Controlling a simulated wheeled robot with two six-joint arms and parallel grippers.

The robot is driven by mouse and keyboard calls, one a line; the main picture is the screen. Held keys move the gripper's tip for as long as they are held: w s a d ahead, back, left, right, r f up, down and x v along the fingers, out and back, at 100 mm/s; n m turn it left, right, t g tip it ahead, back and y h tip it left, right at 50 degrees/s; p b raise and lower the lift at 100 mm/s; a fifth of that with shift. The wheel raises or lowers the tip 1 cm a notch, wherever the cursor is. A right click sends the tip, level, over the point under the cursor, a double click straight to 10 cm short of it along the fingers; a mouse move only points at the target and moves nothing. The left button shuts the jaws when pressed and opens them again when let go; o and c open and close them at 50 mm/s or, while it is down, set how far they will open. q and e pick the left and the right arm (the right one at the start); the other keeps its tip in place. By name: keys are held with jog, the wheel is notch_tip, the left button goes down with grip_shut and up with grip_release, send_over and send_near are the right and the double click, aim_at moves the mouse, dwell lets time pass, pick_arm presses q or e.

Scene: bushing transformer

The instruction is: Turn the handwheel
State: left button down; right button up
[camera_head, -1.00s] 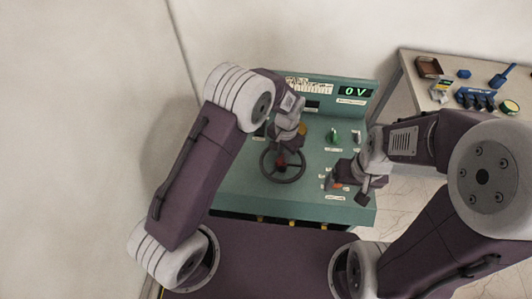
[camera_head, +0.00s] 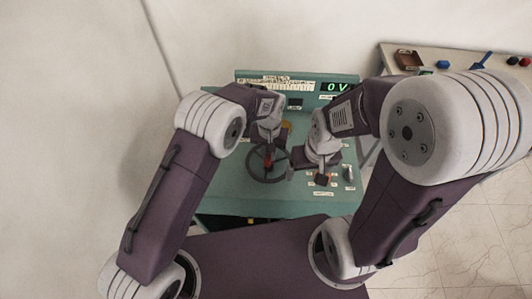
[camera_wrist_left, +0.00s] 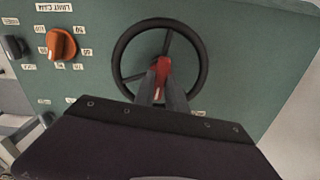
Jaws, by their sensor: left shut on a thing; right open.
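The dark handwheel (camera_head: 267,182) lies on the sloping green panel, with a red part (camera_head: 268,162) near its middle. In the left wrist view the round rim (camera_wrist_left: 117,58) and its spokes show, and the red part (camera_wrist_left: 162,70) sits between my fingertips. My left gripper (camera_head: 268,152) reaches down over the wheel and is shut on the red part; its fingers also show in the left wrist view (camera_wrist_left: 161,92). My right gripper (camera_head: 302,170) is open beside the wheel's right rim; whether it touches the rim I cannot tell.
The panel's display (camera_head: 338,87) reads 0 V. An orange knob (camera_wrist_left: 61,44) with number labels sits beside the wheel in the left wrist view. A table (camera_head: 430,62) with a brown tray (camera_head: 407,60) and tools stands at the right. My right arm hides part of the panel.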

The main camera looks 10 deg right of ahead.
aim_at(269, 156)
pick_arm(q)
jog(key=shift+w+d+r, duration=0.1)
jog(key=c, duration=1.4)
grip_release()
jog(key=shift+o, duration=0.2)
notch_tip(269, 156, up, 9)
jog(key=b, duration=0.2)
